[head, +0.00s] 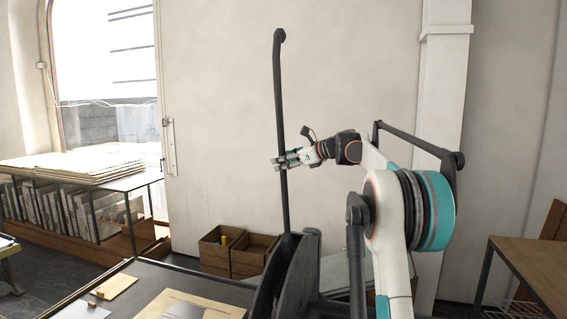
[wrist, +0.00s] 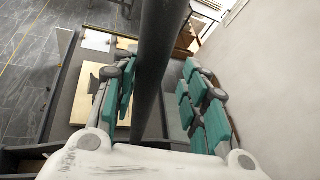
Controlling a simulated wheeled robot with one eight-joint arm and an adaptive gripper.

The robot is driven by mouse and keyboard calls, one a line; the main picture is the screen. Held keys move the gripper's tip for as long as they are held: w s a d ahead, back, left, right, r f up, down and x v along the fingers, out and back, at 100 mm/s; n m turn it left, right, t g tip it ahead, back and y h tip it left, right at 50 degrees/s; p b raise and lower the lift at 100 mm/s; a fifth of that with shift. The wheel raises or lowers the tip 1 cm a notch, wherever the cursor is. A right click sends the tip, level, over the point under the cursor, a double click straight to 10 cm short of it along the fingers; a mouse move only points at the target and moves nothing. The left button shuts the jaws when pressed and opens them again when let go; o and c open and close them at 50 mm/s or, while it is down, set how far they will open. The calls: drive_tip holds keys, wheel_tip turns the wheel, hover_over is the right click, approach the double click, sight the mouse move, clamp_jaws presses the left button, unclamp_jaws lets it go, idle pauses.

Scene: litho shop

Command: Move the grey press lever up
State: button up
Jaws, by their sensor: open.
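The grey press lever (head: 280,90) is a long dark rod with a knob at its top end. It stands nearly upright, rising from the dark press body (head: 285,275) in the head view. My gripper (head: 280,161) is at about the middle of the rod, coming from the right. In the wrist view, the lever (wrist: 157,60) runs between the teal-padded fingers of my gripper (wrist: 160,90). The fingers are open, with a visible gap to the rod on the right side. Contact on the left side is hard to tell.
The press bed (head: 140,276) holds boards and small wooden blocks. Wooden boxes (head: 215,256) stand behind it by the wall. A rack of boards (head: 80,205) is at left and a wooden table (head: 535,262) at right. The wall behind the lever is bare.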

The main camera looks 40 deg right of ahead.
drive_tip(key=shift+s+a+r, duration=0.15)
drive_tip(key=shift+s+a, duration=0.1)
drive_tip(key=v, duration=1.1)
drive_tip(key=shift+s+d, duration=0.25)
drive_tip(key=shift+s, duration=0.1)
